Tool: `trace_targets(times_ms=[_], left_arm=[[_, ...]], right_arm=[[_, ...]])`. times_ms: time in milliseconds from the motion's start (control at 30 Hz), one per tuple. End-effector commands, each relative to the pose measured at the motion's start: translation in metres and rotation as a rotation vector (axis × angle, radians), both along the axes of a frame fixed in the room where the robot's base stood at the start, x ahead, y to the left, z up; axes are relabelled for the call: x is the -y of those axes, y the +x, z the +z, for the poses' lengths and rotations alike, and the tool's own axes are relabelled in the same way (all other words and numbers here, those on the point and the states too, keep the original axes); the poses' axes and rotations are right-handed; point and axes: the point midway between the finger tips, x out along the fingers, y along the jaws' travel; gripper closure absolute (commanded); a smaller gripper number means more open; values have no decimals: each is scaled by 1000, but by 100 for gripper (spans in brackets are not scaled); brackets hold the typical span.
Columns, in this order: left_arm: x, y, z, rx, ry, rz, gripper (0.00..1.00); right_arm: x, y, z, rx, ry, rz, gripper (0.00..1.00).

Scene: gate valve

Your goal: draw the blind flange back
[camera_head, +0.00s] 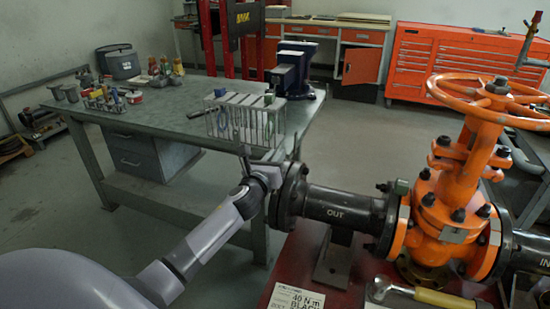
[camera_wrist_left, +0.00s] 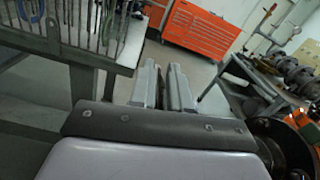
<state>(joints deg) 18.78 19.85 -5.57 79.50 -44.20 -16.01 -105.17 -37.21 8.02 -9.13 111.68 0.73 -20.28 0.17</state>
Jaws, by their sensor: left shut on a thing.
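The blind flange (camera_head: 276,206) is a dark round plate at the left end of the black pipe marked OUT (camera_head: 335,208). It stands upright against the pipe's end flange, and I cannot make out a gap between them. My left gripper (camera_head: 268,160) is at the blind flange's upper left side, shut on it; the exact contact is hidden. In the left wrist view, the two grey fingers (camera_wrist_left: 164,68) lie close together, with dark round flange metal (camera_wrist_left: 283,145) at the lower right. My right gripper is not in view.
The orange gate valve (camera_head: 445,190) stands right of the pipe on a red bench (camera_head: 305,255). A torque wrench (camera_head: 430,295) and a printed card (camera_head: 292,298) lie there. A green-grey table (camera_head: 170,125) with a rack (camera_head: 245,118) stands left. Floor shows between table and bench.

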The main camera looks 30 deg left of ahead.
Motion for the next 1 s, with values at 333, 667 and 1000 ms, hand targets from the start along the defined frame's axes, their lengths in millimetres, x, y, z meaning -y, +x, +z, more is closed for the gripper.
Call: trace_targets(times_ms=[333,667,1000], left_arm=[[-18,-4,-2,-6,10,7,100],[-17,-4,-2,-5,8,7,66],[-15,-8,-2,-5,6,3,66]], right_arm=[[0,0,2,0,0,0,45],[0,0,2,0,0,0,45],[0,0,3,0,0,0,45]])
